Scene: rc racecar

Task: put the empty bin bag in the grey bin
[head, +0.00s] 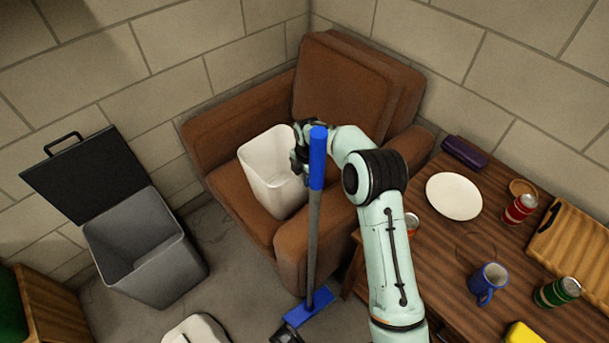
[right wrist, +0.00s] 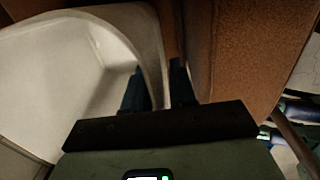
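The empty bin bag (head: 268,180), white and standing open like a liner, sits on the seat of the brown armchair. The grey bin (head: 150,255) stands on the floor at the left with its black lid (head: 80,175) raised; the inside that shows looks empty. My right gripper (head: 298,158) is at the right rim of the bag. In the right wrist view its two dark fingers (right wrist: 157,90) are apart, one on each side of the bag's rim (right wrist: 152,50). The fingertips are partly hidden by the bag wall.
A blue-handled broom (head: 313,235) stands upright before the armchair (head: 295,250), partly covering my right gripper. The wooden table (head: 430,265) at right holds a plate (head: 454,196), cans and a blue mug (head: 487,284). Floor between bin and armchair is clear.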

